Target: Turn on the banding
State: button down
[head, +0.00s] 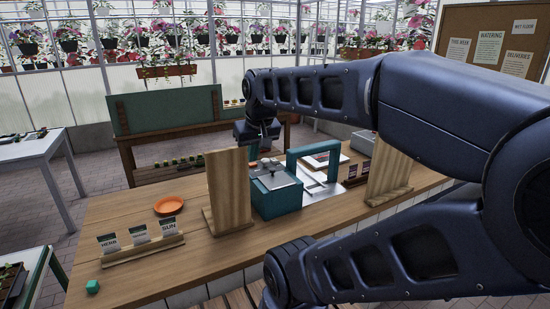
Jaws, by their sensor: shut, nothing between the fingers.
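A teal box-shaped machine (276,199) with a grey top plate and a small dark knob or lever stands on the wooden counter (150,208). It looks like the banding machine. A teal arch-shaped frame (314,152) rises just behind it to the right. My gripper (265,151) points down above and behind the machine's left side, apart from the knob as far as I can see. It is shut and holds nothing. Its fingertips are small and partly hidden. I cannot make out a switch or a lit lamp on the machine.
An upright wooden panel (229,190) stands close left of the machine, and another (389,172) stands to the right. Papers (325,160) lie behind the machine.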

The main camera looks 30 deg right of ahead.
jog(key=w+d+r+g, duration=0.25)
jog(key=w+r, duration=0.35)
jog(key=w, duration=0.3)
jog(key=g, duration=0.4)
send_over(276, 161)
jog(key=w, duration=0.2)
notch_tip(276, 161, down, 4)
notch_tip(276, 161, down, 6)
jog(key=shift+a+f, duration=0.15)
jog(key=shift+f, duration=0.1)
jog(key=f, duration=0.4)
jog(key=s+f, duration=0.1)
jog(key=f, duration=0.8)
jog(key=shift+s+f, duration=0.3)
jog(key=shift+s, duration=0.1)
